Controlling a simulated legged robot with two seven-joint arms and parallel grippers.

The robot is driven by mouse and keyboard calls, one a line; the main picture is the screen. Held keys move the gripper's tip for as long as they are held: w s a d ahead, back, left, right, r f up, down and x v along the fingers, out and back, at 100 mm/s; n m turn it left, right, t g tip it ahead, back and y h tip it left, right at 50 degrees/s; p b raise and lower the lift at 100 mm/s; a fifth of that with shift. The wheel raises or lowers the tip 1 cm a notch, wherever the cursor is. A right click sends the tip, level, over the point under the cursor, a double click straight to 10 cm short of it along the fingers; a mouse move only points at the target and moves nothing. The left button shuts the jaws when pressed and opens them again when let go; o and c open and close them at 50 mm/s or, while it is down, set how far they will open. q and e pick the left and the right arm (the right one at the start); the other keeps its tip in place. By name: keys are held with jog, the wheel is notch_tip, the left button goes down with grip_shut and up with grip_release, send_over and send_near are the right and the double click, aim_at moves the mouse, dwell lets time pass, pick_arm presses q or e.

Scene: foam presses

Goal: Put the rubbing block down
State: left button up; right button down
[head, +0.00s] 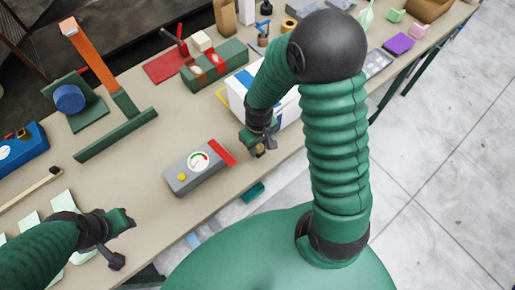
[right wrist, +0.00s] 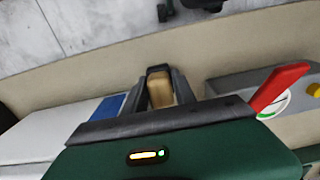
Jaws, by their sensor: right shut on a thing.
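The rubbing block (right wrist: 160,91) is a small tan block between the fingers of my right gripper (right wrist: 160,88) in the right wrist view. In the head view my right gripper (head: 260,148) hangs over the front part of the table, and only a bit of the block (head: 260,149) shows below it. Whether the block touches the table I cannot tell. My left gripper (head: 113,240) is over the table's front left, away from the block; its finger gap is not clear.
A grey gauge box (head: 198,169) with a red lever lies left of my right gripper. A white and blue box (head: 236,93) stands close behind it. A green press with an orange arm (head: 90,58) is at back left. The table (head: 135,175) has bare space around the gauge box.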

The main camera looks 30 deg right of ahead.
jog(key=shift+a+f, duration=0.25)
jog(key=shift+f, duration=0.1)
jog(key=shift+w+a+f, duration=0.1)
jog(key=shift+a+f, duration=0.2)
jog(key=shift+f, duration=0.3)
jog(key=shift+a+f, duration=0.25)
jog(key=shift+f, duration=0.35)
jog(key=shift+w+a+f, duration=0.1)
jog(key=shift+w+a, duration=0.05)
jog(key=shift+a, duration=0.1)
jog(key=shift+d+f, duration=0.15)
jog(key=shift+d, duration=0.1)
jog(key=c, duration=1.3)
grip_release()
jog(key=shift+d, duration=0.2)
jog(key=shift+o, duration=1.4)
jog(key=shift+d, duration=0.25)
jog(key=shift+a, duration=0.2)
jog(key=shift+a+r, duration=0.25)
jog(key=shift+r, duration=0.25)
jog(key=r, duration=1)
jog(key=shift+d+r, duration=0.3)
jog(key=shift+r, duration=0.3)
pick_arm(q)
jog(key=shift+a+r, duration=0.1)
jog(key=shift+a, duration=0.5)
pick_arm(e)
jog(key=shift+a, duration=0.15)
